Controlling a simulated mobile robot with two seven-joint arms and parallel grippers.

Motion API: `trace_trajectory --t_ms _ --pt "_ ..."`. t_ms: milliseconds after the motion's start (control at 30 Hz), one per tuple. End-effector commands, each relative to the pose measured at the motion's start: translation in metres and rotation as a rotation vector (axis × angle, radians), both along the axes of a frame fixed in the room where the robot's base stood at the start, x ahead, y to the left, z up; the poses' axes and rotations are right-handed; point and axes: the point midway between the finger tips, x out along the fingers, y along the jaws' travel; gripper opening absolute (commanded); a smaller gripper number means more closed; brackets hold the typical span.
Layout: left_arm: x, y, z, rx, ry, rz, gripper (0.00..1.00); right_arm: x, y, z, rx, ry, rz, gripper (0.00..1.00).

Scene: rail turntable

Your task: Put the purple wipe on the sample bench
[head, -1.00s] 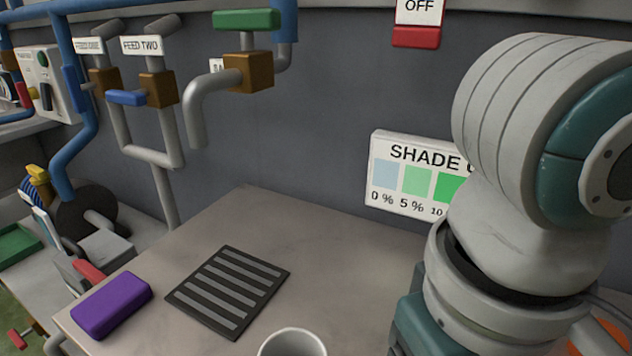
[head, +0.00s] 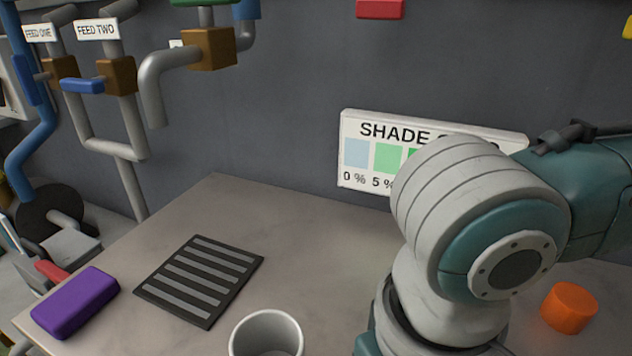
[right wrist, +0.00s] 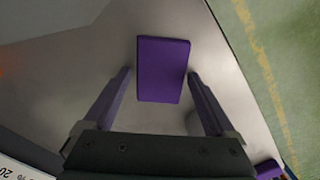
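In the right wrist view a flat purple block, the purple wipe (right wrist: 163,68), sits between the fingertips of my right gripper (right wrist: 160,74). It looks much larger than the things on the bench below, so it is held above the surface. A thin gap seems to show at its left side. The pale bench top (head: 320,240) lies beneath; the bench also shows in the right wrist view (right wrist: 110,50). In the head view my right arm covers the right part of the bench, and its fingers are out of view. My left gripper is not in view.
Another purple block (head: 75,302) lies at the bench's left edge, beside a dark striped mat (head: 200,280). A white cup (head: 266,333) stands at the front and an orange cylinder (head: 569,308) at the right. The bench between mat and wall is clear. Pipes (head: 125,130) line the wall.

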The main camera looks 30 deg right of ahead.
Motion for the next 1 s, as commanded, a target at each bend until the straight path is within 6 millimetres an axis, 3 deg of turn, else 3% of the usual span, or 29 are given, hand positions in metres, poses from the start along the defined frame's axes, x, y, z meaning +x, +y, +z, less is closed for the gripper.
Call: trace_trajectory --t_ms 367,467,800,1000 --pt "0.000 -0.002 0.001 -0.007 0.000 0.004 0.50 0.000 0.000 0.005 0.001 -0.001 0.001 1.00" --pt "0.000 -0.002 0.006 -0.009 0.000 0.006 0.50 0.001 0.000 0.019 0.002 -0.002 0.000 1.00" --pt "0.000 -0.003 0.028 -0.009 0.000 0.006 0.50 0.002 0.000 0.094 0.003 -0.003 0.000 1.00" --pt "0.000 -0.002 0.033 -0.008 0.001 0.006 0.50 0.001 0.000 0.118 0.001 -0.001 0.000 1.00"
